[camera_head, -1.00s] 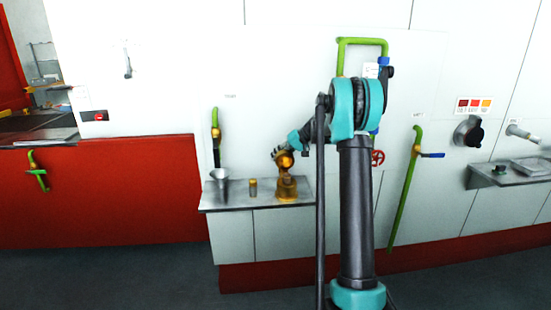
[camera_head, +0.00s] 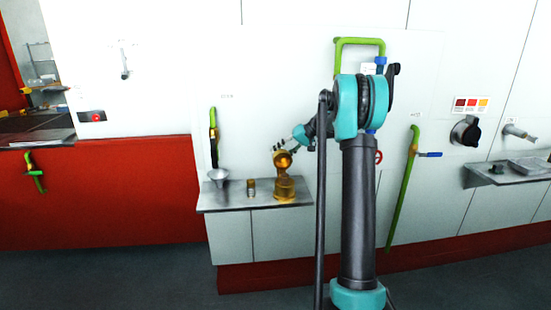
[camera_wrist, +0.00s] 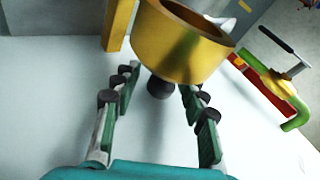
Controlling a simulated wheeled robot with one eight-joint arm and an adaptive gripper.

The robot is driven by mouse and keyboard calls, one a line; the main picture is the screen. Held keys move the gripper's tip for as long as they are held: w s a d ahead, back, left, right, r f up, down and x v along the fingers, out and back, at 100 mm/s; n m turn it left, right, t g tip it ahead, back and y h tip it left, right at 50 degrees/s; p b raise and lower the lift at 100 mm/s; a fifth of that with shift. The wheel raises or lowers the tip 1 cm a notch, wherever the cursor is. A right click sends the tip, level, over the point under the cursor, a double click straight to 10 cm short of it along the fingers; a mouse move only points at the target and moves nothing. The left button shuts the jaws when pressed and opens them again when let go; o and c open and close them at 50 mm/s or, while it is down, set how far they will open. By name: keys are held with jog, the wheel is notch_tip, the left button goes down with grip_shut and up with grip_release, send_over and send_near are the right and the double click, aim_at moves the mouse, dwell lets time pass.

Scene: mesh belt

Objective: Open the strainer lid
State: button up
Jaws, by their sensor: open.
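The brass strainer (camera_head: 284,188) stands on the grey shelf by the white wall. Its round brass lid (camera_head: 283,160) appears raised and tipped on edge above the body. In the wrist view, a brass cup-shaped part (camera_wrist: 185,50), seemingly the lid, fills the top middle. A dark round knob (camera_wrist: 160,88) shows below it. My gripper (camera_wrist: 157,100) is open, with fingers on both sides of the knob and visible gaps to it. In the head view my gripper (camera_head: 283,147) is small, just above and behind the lid; exact contact there is unclear.
A metal funnel-like cup (camera_head: 218,177) and a small brass piece (camera_head: 251,187) stand left of the strainer on the shelf (camera_head: 236,200). Green pipes with valve handles (camera_head: 213,135) (camera_head: 404,190) run along the wall. Open floor lies in front.

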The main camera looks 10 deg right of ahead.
jog(key=v, duration=0.8)
